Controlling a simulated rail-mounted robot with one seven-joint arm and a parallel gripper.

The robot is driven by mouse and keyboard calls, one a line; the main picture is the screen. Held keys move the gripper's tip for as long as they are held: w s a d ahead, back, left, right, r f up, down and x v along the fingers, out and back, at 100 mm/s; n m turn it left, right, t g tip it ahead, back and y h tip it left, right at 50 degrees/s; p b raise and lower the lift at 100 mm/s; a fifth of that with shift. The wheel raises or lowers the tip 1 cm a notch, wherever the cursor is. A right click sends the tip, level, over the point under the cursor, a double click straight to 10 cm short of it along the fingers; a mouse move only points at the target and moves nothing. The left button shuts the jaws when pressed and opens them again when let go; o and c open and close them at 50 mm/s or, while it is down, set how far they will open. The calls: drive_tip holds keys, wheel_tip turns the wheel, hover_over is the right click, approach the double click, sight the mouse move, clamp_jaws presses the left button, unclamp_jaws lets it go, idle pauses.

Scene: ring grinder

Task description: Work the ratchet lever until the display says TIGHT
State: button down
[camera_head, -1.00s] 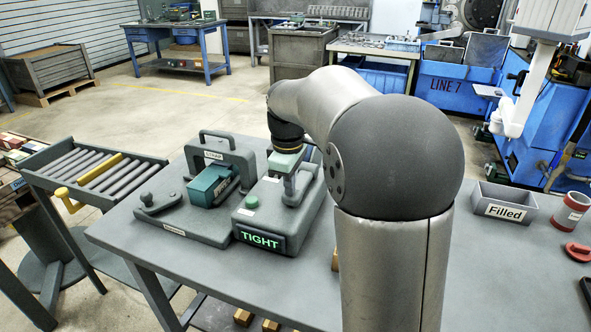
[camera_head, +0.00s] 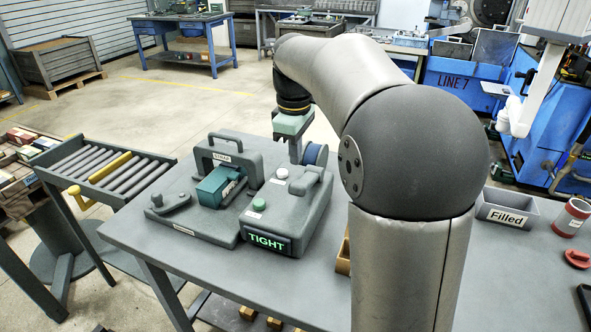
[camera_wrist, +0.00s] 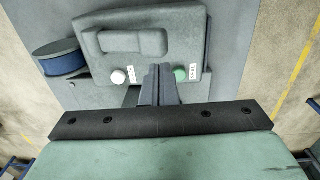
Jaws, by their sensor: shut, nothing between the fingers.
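The grey ratchet unit (camera_head: 275,215) sits on the table, and its display (camera_head: 268,243) reads TIGHT in green. Its ratchet lever (camera_head: 311,181) lies low along the right side of the top. The lever also shows in the wrist view (camera_wrist: 125,41) as a thick grey bar. A green button (camera_head: 259,204) and a white button (camera_head: 282,173) are on top. A blue-sided reel (camera_head: 316,154) is at the far end. My gripper (camera_head: 296,160) is shut and empty above the unit, apart from the lever. Its fingers show together in the wrist view (camera_wrist: 160,84).
A strap fixture with an arch handle (camera_head: 233,148) and a teal block (camera_head: 217,186) stands left of the unit. A roller conveyor (camera_head: 105,172) is further left. A grey "Filled" bin (camera_head: 506,209) is at the right. The table front left is clear.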

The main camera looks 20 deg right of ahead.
wheel_tip(320, 180, up, 4)
drive_tip(key=shift+f, duration=0.2)
idle(2.0)
